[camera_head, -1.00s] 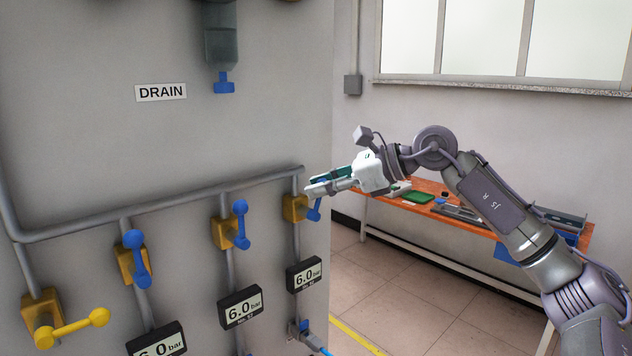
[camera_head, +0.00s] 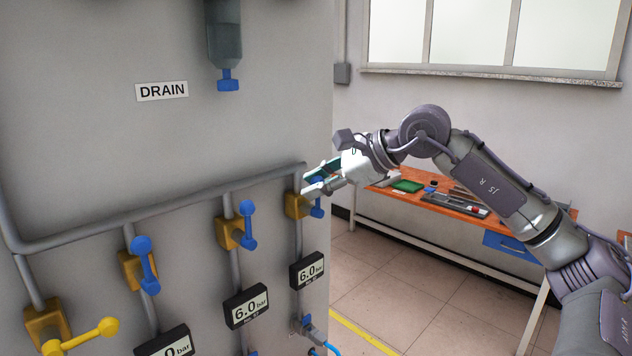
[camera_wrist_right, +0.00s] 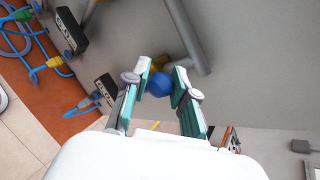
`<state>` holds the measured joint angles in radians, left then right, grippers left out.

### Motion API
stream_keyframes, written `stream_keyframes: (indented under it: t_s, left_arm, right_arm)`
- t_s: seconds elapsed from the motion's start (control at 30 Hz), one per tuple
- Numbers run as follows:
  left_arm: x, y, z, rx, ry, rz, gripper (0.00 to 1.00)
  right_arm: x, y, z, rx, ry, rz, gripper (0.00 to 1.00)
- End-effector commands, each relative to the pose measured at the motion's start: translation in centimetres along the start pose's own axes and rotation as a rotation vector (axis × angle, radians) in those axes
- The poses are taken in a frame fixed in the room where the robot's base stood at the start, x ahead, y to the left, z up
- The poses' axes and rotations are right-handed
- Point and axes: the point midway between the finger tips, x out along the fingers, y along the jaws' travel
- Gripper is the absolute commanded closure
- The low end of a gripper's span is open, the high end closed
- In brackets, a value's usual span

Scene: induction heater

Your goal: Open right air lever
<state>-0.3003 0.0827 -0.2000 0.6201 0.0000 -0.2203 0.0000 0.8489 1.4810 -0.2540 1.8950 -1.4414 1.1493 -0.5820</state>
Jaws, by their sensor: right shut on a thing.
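The right air lever (camera_head: 317,210) is the blue lever on the rightmost brass valve (camera_head: 296,205), on the grey panel. My right gripper (camera_head: 311,183) is at this lever, its fingers around the lever's upper part. In the right wrist view the lever's blue ball end (camera_wrist_right: 159,84) sits between the two teal fingers of my right gripper (camera_wrist_right: 165,82). The fingers hide part of the lever in the head view. The lever's lower blue end shows below the fingers. My left gripper is in no view.
Two more blue levers (camera_head: 248,225) (camera_head: 146,265) and a yellow lever (camera_head: 88,335) stand to the left on the panel. Pressure displays (camera_head: 246,306) hang below the valves. An orange workbench (camera_head: 440,202) stands behind my right arm.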

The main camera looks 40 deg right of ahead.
Motion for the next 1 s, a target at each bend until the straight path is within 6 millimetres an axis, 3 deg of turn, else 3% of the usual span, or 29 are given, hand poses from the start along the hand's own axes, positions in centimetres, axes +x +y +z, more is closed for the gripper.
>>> stream_keyframes:
  t_s: [0.17, 0.2, 0.37, 0.73, 1.0]
  left_arm:
    - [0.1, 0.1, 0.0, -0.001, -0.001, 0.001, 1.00]
    - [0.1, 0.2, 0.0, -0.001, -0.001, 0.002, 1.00]
    - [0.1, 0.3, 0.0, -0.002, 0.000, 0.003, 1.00]
    - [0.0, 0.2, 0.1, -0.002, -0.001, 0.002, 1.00]
    - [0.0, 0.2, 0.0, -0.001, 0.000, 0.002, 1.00]
  right_arm:
    - [0.2, 0.3, -0.3, -0.003, 0.011, 0.010, 1.00]
    - [0.3, 0.3, -0.3, -0.003, 0.011, 0.010, 0.73]
    - [0.2, 0.2, -0.2, -0.002, 0.007, 0.008, 0.49]
    - [-0.3, 0.1, -0.2, 0.001, 0.004, 0.004, 0.49]
    - [-3.6, 0.0, -0.2, -0.002, 0.010, -0.001, 0.49]
